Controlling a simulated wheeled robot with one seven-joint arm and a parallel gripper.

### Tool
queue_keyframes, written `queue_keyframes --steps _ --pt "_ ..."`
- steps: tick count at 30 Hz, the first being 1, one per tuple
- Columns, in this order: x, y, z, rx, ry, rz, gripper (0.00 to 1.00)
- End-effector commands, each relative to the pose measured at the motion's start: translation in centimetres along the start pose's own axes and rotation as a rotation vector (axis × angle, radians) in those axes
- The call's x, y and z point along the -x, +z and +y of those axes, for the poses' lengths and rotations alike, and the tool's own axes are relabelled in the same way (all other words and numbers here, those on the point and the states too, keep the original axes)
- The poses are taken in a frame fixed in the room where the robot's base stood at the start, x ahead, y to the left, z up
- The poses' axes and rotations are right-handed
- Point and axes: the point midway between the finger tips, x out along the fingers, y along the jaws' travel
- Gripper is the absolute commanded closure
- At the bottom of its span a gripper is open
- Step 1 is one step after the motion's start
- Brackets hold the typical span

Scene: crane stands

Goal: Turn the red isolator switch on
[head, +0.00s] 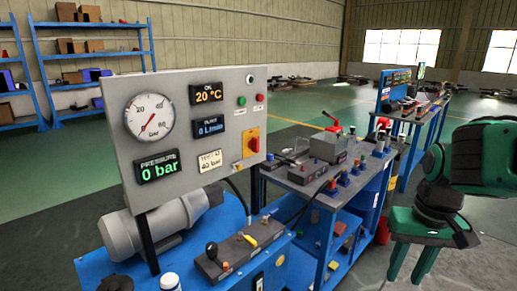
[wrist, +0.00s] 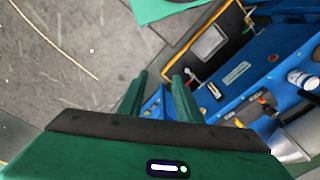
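The red isolator switch (head: 253,144) sits on a yellow plate at the lower right of the upright grey control panel (head: 205,90). Its handle is too small for me to be sure of its position. The panel's pressure display (head: 158,167) reads 0 bar, and the round dial gauge (head: 149,117) has a red needle. My green gripper (head: 408,275) is at the right of the head view, well to the right of the panel and pointing down. Its two fingers also show in the wrist view (wrist: 159,80), apart with nothing between them. The switch is not recognisable in the wrist view.
A blue bench (head: 225,240) below the panel carries a grey motor (head: 160,222) and a lever box (head: 228,257). A second blue bench (head: 310,180) with fittings stands between the panel and my gripper.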

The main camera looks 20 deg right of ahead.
Motion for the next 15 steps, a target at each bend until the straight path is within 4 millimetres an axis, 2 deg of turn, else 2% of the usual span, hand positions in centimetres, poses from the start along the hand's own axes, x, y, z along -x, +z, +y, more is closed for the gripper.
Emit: queue_keyframes --steps 5,9,15 --pt "-1.1 -7.3 -4.6 0.27 -0.067 0.127 0.69" --pt "-1.9 -13.3 -10.2 0.507 -0.163 0.27 0.69" --pt "-2.0 -20.3 -18.8 0.772 -0.333 0.503 0.69"
